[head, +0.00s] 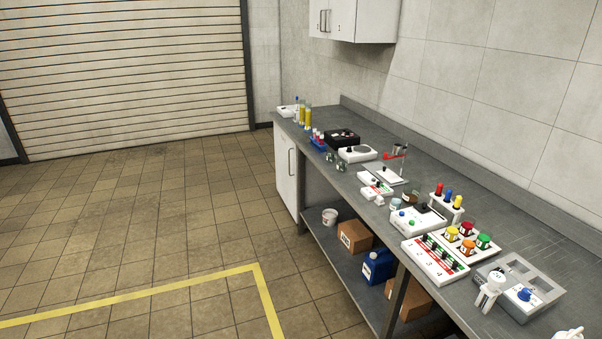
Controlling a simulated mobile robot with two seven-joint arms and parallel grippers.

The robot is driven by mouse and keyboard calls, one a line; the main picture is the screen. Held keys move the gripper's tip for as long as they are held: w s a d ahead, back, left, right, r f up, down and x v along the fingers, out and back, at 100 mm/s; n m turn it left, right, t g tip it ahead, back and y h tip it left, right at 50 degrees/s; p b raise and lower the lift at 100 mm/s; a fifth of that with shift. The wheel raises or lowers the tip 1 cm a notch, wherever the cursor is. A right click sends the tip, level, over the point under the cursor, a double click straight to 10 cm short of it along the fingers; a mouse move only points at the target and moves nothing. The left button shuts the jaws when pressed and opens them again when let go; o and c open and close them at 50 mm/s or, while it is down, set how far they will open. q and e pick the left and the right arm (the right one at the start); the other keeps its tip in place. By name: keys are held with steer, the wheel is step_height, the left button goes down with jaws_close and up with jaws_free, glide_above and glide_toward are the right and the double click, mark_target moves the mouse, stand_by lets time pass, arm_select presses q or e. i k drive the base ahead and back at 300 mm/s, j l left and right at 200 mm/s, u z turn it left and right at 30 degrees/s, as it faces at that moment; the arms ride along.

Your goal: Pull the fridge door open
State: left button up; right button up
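A white under-bench unit with a flat door (285,172) stands below the far end of the grey bench. It is the only floor-level door with a handle in view, and it looks like the fridge. A slim vertical handle (290,162) is on the door. The door appears shut, flush with the unit. Neither of my grippers can be made out in the head view, and nothing is seen touching the handle.
The bench top (347,181) carries several instruments, racks and jars. Its lower shelf (343,256) holds a white tub (329,216), cardboard boxes (355,237) and a blue container (378,267). The tiled floor (170,220) is clear, with a yellow line (180,288). White wall cabinets (365,20) hang above.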

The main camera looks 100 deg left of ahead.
mark_target(286, 150)
steer(key=u, duration=3.45)
steer(key=i+u, duration=0.2)
steer(key=i+j+u, duration=0.2)
steer(key=i, duration=0.5)
steer(key=i+u, duration=0.25)
steer(key=i, duration=2.15)
steer(key=i+z, duration=0.3)
steer(key=i, duration=0.15)
steer(key=i+j+z, duration=0.25)
steer(key=i, duration=0.2)
steer(key=i+j+z, duration=0.3)
steer(key=i, duration=0.15)
steer(key=i+j+z, duration=0.3)
steer(key=z, duration=0.2)
steer(key=i+j+z, duration=0.35)
steer(key=j+z, duration=0.15)
steer(key=i+j+z, duration=0.15)
steer(key=j, duration=0.15)
steer(key=i+j+z, duration=0.2)
steer(key=j, duration=0.15)
steer(key=j+z, duration=0.15)
steer(key=j, duration=0.15)
